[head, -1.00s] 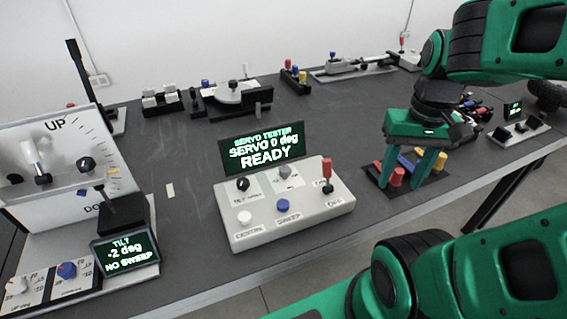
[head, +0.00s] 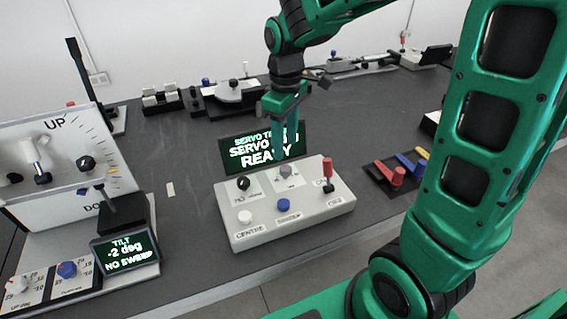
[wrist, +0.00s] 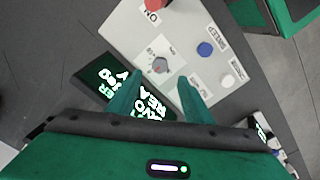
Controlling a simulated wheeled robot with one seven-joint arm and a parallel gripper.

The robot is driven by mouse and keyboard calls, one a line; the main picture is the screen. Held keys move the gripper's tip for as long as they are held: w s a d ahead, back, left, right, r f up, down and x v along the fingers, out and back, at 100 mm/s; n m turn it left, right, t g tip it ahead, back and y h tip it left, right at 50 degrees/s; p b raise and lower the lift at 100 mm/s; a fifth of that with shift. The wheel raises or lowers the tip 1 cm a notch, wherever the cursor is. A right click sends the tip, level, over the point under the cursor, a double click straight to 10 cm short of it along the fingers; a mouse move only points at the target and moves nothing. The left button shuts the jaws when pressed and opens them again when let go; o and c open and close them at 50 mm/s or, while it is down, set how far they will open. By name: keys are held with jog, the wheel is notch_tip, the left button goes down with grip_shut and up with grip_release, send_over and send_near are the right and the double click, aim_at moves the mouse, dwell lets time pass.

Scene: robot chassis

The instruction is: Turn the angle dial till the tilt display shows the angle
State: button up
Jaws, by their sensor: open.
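The servo tester box (head: 245,218) stands mid-table. Its grey dial (head: 285,172), likely the angle dial, sits at the upper middle of the panel; it also shows in the wrist view (wrist: 160,66). My gripper (head: 282,152) is over the back of the tester, partly covering its screen (head: 240,152), which reads SERVO 0 deg, READY. In the wrist view the two fingers (wrist: 158,90) are apart and empty, pointing toward the dial, one each side of its line, with no visible contact. The tilt display (head: 125,252) at lower left reads -2 deg, NO SWEEP.
The tester also carries a black knob (head: 243,184), a white button (head: 245,217), a blue button (head: 283,205) and a red-capped lever (head: 327,170). A tilt rig (head: 60,160) stands left. Red, blue and yellow handles (head: 390,172) lie right.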

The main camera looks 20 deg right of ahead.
aim_at(286, 168)
notch_tip(286, 168, down, 8)
jog(key=shift+d+r, duration=0.1)
dwell(0.4)
jog(key=c, duration=1.1)
